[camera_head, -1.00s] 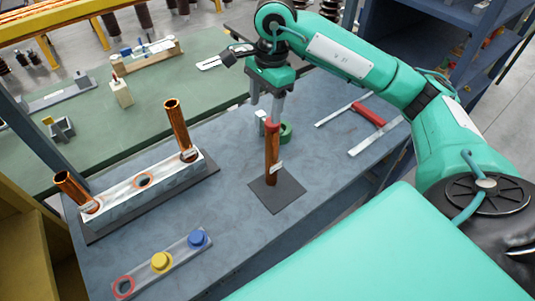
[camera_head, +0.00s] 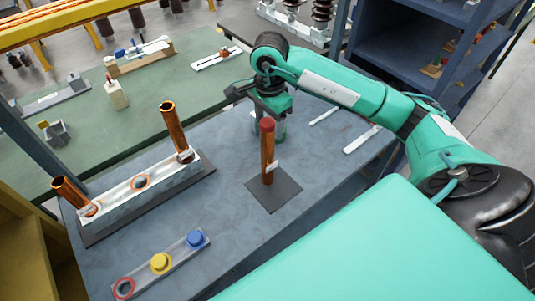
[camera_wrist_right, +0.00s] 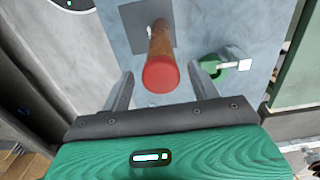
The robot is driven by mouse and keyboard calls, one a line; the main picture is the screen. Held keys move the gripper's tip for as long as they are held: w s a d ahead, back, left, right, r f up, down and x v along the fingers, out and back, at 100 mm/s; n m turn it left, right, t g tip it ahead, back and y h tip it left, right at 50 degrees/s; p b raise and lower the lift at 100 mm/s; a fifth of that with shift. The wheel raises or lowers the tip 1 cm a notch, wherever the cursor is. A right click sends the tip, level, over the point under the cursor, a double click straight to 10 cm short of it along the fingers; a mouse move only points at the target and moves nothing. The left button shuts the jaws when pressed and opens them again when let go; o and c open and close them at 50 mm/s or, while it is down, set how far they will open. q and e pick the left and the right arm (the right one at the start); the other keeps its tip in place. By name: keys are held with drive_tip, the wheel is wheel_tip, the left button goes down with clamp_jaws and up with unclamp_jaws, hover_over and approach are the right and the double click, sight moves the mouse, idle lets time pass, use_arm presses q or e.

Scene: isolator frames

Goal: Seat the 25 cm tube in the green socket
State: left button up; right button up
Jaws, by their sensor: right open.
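A copper tube (camera_head: 268,158) with a red top and a small white tag stands upright on a dark square plate (camera_head: 273,192). My right gripper (camera_head: 271,112) is open, just behind the tube's top in the head view. In the right wrist view, the red top (camera_wrist_right: 160,75) shows between the two spread fingers (camera_wrist_right: 160,88), with a gap on each side. A green ring-shaped socket (camera_wrist_right: 213,68) with a white tag lies beside the plate; in the head view it is mostly hidden behind tube and gripper. My left gripper is not in view. The tube lengths cannot be read.
A pale rack (camera_head: 145,190) at left holds two more copper tubes, with an empty ringed hole (camera_head: 140,183) between them. A strip (camera_head: 165,265) with red, yellow and blue round parts lies in front. A tool with pale bars (camera_head: 362,139) lies right, partly hidden by my arm.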

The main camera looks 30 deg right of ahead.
sight(267, 136)
drive_tip(key=shift+a+f+p, duration=0.1)
drive_tip(key=shift+f+p, duration=0.25)
drive_tip(key=shift+p, duration=0.05)
wheel_tip(267, 136, down, 4)
drive_tip(key=shift+a+r+p, duration=0.1)
drive_tip(key=shift+a+p, duration=0.05)
drive_tip(key=shift+p, duration=1.05)
drive_tip(key=shift+f, duration=0.45)
drive_tip(key=c, duration=1.3)
clamp_jaws()
drive_tip(key=shift+w+r, duration=0.1)
